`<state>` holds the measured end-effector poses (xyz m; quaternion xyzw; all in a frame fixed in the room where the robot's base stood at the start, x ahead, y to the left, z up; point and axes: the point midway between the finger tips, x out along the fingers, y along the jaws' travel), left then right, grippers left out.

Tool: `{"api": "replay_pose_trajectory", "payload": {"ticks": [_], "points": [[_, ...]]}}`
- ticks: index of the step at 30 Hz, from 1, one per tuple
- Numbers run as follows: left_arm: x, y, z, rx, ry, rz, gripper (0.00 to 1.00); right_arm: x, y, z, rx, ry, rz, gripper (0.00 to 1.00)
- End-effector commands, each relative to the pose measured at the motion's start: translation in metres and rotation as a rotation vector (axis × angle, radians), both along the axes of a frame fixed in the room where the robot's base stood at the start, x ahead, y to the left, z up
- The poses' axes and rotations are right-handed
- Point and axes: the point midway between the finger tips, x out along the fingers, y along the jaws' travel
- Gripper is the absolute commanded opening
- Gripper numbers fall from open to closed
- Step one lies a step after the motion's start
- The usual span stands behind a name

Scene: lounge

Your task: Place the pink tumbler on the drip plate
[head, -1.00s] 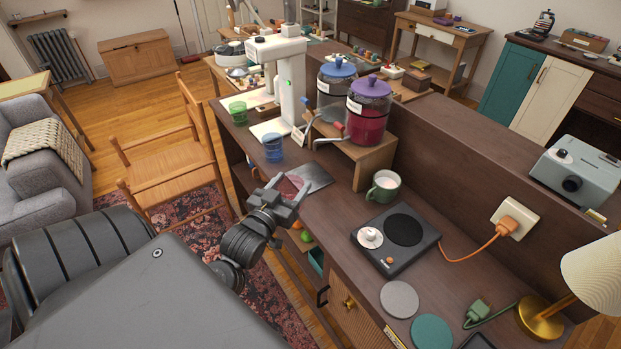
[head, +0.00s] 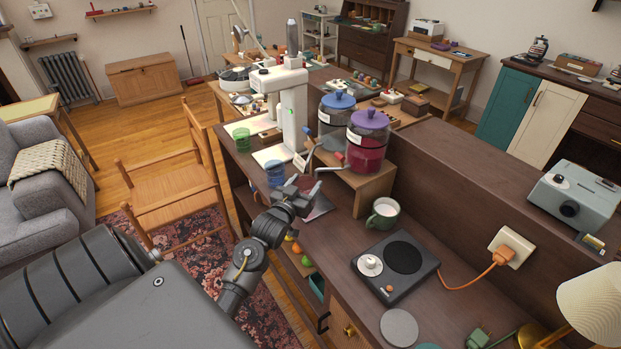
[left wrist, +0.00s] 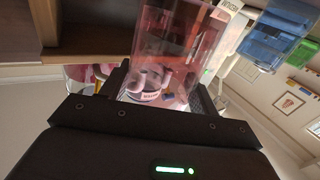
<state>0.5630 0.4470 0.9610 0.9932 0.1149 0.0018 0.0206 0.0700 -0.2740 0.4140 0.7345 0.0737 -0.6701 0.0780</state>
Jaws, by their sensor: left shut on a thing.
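The pink tumbler (left wrist: 180,45) is clear and pink-tinted. In the left wrist view it stands between the fingers of my left gripper (head: 297,193), which is shut on it. In the head view the gripper hides most of the tumbler, so its base and any contact below cannot be made out. My right gripper is not in view.
A blue tumbler (head: 274,174) stands close beyond the gripper, and a green tumbler (head: 242,139) farther back. A purple-lidded dispenser (head: 367,142) and a blue-lidded one (head: 335,122) stand on a wooden riser (head: 373,185). A mug (head: 383,214) and a hotplate (head: 397,266) are nearer.

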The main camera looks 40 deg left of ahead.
Motion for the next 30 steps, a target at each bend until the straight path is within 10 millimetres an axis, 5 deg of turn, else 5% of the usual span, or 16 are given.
{"api": "replay_pose_trajectory", "payload": {"ticks": [8, 14, 18, 30], "points": [[0.011, 0.003, 0.002, 0.002, -0.003, 0.0, 0.16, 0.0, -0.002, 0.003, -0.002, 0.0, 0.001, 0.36], [0.042, 0.01, 0.003, 0.001, -0.003, 0.001, 0.16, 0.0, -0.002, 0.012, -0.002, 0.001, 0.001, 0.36], [0.038, 0.009, -0.013, 0.001, 0.0, 0.001, 0.16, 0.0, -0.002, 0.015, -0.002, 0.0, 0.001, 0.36], [0.038, 0.009, -0.019, 0.002, -0.001, 0.0, 0.16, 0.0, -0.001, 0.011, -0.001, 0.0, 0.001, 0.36]]}}
